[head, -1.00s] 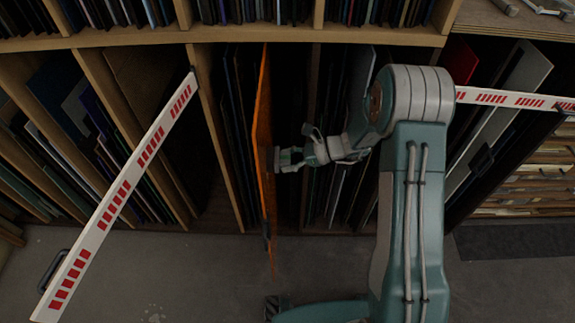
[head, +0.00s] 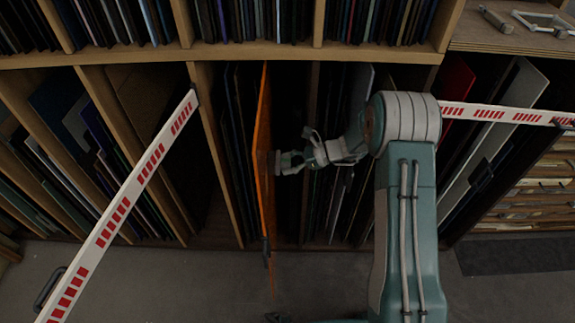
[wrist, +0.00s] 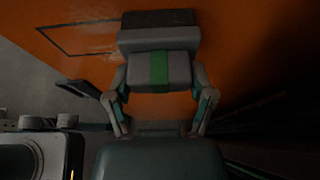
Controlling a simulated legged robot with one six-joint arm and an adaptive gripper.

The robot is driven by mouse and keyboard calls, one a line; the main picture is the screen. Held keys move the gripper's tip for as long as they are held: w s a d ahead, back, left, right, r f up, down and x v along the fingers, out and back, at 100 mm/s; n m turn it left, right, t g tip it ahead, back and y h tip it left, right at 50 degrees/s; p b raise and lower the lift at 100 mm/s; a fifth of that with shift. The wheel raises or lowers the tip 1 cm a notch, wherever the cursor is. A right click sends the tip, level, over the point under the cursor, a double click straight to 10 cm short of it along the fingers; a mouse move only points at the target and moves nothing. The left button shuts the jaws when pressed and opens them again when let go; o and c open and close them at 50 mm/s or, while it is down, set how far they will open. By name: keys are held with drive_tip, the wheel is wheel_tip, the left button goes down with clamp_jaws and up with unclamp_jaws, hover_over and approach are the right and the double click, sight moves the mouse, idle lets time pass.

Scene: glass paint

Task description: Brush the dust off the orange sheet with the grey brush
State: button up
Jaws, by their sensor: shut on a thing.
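The orange sheet (head: 264,125) stands upright on edge in a lower rack slot, seen nearly edge-on in the head view. It fills much of the wrist view (wrist: 230,50), with a dark rectangular outline and a pale dusty smear (wrist: 92,54) left of the brush. My gripper (head: 287,162) is at the sheet's right side, about mid-height. It is shut on the grey brush (wrist: 178,70), which has a green band and a dark front end. The front end is against or very close to the sheet; contact cannot be told. The brush hides the sheet behind it.
Wooden dividers (head: 213,150) and other stored sheets flank the slot. A red-and-white barrier bar (head: 122,205) slants at the left; another (head: 495,114) is at the right. A shelf edge (head: 250,55) runs above. Bare floor (head: 180,280) lies in front.

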drive_tip(key=d, duration=0.6)
idle(0.4)
drive_tip(key=shift+s+d, duration=0.1)
drive_tip(key=shift+d, duration=0.05)
drive_tip(key=d, duration=0.2)
drive_tip(key=shift+d, duration=0.35)
idle(0.4)
